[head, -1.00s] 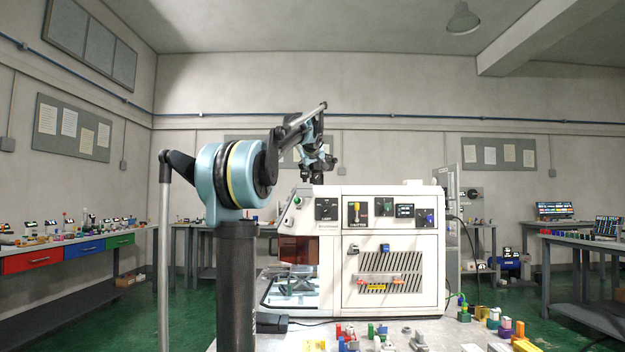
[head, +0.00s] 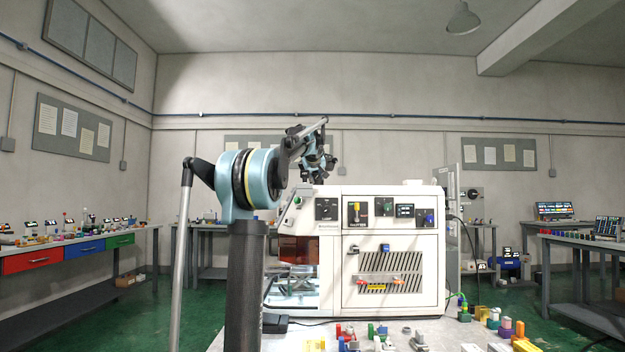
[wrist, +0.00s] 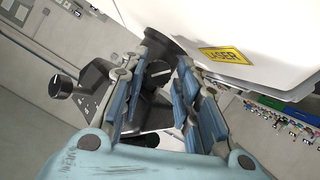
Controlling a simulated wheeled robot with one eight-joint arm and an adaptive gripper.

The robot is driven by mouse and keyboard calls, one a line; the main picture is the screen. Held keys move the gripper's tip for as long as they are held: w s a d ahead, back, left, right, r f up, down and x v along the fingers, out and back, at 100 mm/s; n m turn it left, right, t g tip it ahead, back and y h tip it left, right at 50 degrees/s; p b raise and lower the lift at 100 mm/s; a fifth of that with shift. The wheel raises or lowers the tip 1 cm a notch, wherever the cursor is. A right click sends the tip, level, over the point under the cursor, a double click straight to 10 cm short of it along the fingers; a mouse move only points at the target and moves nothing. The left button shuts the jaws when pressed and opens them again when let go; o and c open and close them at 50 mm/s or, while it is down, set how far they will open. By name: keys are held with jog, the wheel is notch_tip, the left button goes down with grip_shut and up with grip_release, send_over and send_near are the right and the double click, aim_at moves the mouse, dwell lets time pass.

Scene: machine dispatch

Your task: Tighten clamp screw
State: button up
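My gripper (head: 316,172) is at the top left of the white machine (head: 400,244) in the head view. In the wrist view its blue fingers (wrist: 164,92) stand apart, with dark parts visible between and beyond them. A round dark piece (wrist: 158,71) shows there, but I cannot tell whether it is the clamp screw or whether the fingers touch it. A black knob (wrist: 60,86) stands to the left of the fingers. A yellow laser label (wrist: 222,54) is on the white surface at the right. The clamp screw cannot be surely picked out in either view.
The machine has an open bay (head: 292,288) under a dark red window (head: 298,250). A knob panel (head: 326,209) is on its upper front. Several small coloured parts (head: 382,334) lie on the bench in front. A side bench (head: 70,250) stands at the left.

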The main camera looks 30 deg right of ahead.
grip_shut()
jog(key=shift+s+a+f, duration=0.1)
jog(key=shift+m+y, duration=0.3)
jog(key=shift+m, duration=0.1)
jog(key=shift+m+t+y, duration=0.5)
jog(key=shift+m+y, duration=0.1)
jog(key=shift+m, duration=0.2)
jog(key=shift+d+m+t+y, duration=0.2)
jog(key=shift+m+t+y, duration=0.15)
jog(key=shift+m, duration=0.45)
